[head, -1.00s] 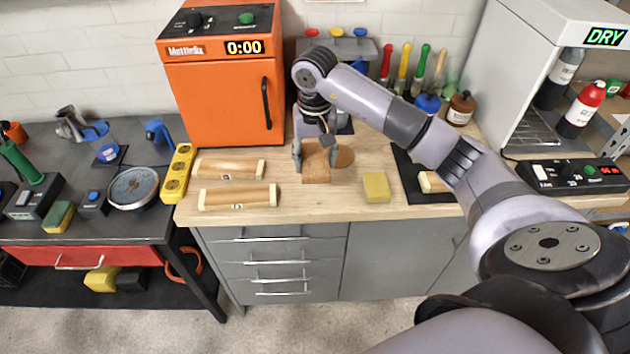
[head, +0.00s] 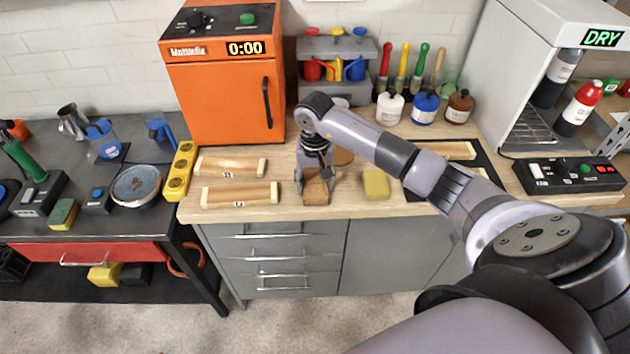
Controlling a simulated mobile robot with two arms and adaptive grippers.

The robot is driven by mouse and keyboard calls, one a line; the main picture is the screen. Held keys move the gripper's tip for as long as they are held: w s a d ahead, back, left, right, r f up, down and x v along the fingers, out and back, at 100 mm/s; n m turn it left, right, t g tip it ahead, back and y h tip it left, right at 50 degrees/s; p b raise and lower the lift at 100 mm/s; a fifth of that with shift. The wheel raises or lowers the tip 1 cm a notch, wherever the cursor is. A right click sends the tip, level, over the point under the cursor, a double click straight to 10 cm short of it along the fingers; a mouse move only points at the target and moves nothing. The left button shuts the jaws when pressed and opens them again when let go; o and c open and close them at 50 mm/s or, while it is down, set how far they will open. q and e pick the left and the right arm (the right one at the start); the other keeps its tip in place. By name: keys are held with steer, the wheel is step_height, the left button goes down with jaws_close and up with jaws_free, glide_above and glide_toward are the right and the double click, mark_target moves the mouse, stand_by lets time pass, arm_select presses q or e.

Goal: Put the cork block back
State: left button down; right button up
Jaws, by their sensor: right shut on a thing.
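The cork block (head: 316,190) is a brown block near the front edge of the wooden worktop (head: 345,205). My right gripper (head: 316,182) points down over it, with a finger on either side, and is shut on it. Whether the block touches the worktop is hard to tell. A round brown cork-coloured disc (head: 343,157) lies just behind the gripper, partly hidden by my arm. My left gripper is not in view.
A yellow sponge-like block (head: 375,184) lies right of the gripper. Two wooden pieces, one behind (head: 230,166) and one in front (head: 239,194), lie to the left. An orange oven (head: 220,100) stands behind them. Bottles (head: 425,108) and a dark mat (head: 480,158) are to the right.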

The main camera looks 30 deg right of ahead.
mark_target(315, 182)
steer(key=o, duration=1.1)
steer(key=shift+f, duration=0.1)
steer(key=shift+r+p, duration=0.3)
steer(key=shift+p, duration=0.05)
step_height(315, 182, up, 12)
steer(key=b, duration=0.4)
steer(key=shift+f, duration=0.15)
